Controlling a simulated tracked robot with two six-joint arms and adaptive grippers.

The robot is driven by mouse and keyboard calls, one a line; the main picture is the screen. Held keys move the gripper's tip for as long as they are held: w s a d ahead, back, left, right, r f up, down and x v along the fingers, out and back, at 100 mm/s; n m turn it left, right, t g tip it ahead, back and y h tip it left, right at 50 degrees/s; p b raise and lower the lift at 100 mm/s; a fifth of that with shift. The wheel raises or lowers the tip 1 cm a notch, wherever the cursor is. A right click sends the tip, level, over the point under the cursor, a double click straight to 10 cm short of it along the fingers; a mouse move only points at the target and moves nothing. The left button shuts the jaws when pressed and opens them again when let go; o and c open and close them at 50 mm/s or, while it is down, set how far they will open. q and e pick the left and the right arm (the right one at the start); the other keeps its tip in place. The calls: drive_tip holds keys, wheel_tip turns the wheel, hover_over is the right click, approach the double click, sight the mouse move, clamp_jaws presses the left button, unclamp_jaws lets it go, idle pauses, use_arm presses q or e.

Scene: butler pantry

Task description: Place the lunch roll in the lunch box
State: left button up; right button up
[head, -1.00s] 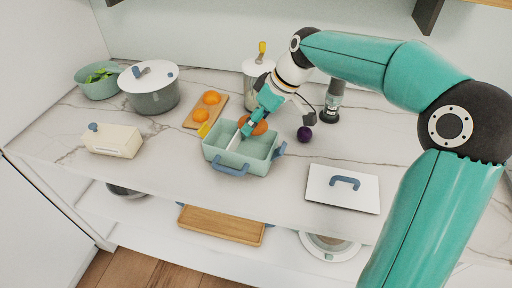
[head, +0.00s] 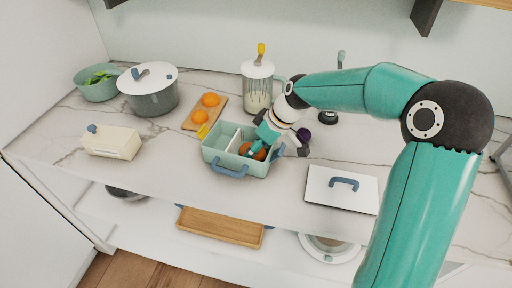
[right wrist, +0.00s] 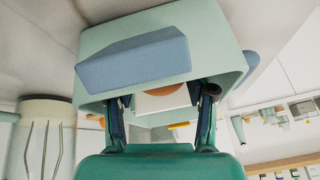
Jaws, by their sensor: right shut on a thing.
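The mint-green lunch box (head: 258,170) stands open on the counter, with blue handles and a white divider. The orange-brown lunch roll (head: 261,155) is in its right compartment, partly hidden by my gripper. My right gripper (head: 257,148) reaches down into that compartment from the right and is shut on the roll. The right wrist view shows the box wall (right wrist: 225,45) with a blue handle close ahead, and part of the roll (right wrist: 165,92) between the fingers. Whether the roll touches the box floor is hidden. My left gripper is not in view.
A white lid (head: 322,192) with a blue handle lies to the right. A board with oranges (head: 211,99), a cream butter dish (head: 112,144), a grey pot (head: 152,98) and a blender-like jar (head: 257,90) stand around.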

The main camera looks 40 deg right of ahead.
drive_tip(key=o, duration=0.9)
drive_tip(key=shift+f, duration=0.1)
drive_tip(key=shift+c, duration=0.2)
drive_tip(key=v, duration=1.2)
